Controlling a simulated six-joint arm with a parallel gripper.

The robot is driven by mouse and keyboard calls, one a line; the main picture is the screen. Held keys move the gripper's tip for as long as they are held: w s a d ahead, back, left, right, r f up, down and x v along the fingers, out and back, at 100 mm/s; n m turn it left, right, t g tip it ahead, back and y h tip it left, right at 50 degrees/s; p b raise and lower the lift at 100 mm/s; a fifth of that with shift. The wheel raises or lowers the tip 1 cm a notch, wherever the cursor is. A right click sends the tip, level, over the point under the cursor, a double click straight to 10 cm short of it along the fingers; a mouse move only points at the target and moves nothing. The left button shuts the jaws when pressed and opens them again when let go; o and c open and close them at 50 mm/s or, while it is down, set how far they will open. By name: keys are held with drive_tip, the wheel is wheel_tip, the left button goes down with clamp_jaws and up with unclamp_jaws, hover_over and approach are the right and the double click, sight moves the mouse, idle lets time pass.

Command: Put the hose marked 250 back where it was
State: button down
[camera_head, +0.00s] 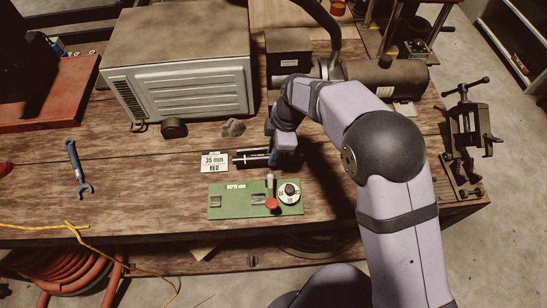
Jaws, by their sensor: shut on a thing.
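A short black hose-like piece (251,158) with light markings lies level near the middle of the wooden bench, just right of the white card. Its markings are too small to read, so I cannot confirm a 250 on it. My gripper (273,153) is at the right end of this piece and shut on it. The fingers are partly hidden by the wrist, and I cannot tell whether the piece touches the bench.
A green control panel (222,209) with a red button and a dial lies just in front. A grey metal box (190,90) stands behind, a dark cylindrical machine (385,77) at back right, a vise (467,130) at right. A blue wrench (76,168) lies left on fairly clear wood.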

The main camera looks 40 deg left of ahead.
drive_tip(key=shift+f+p, duration=0.95)
drive_tip(key=shift+f, duration=1.15)
drive_tip(key=shift+f, duration=0.2)
drive_tip(key=c, duration=1.6)
unclamp_jaws()
drive_tip(key=shift+r, duration=0.1)
drive_tip(key=r+b, duration=0.1)
drive_tip(key=r, duration=0.3)
drive_tip(key=w+d+r+b, duration=0.1)
drive_tip(key=r+b, duration=0.1)
drive_tip(key=r, duration=0.2)
drive_tip(key=r+b, duration=0.1)
drive_tip(key=r, duration=0.3)
drive_tip(key=shift+w+d, duration=0.35)
drive_tip(key=shift+d, duration=0.05)
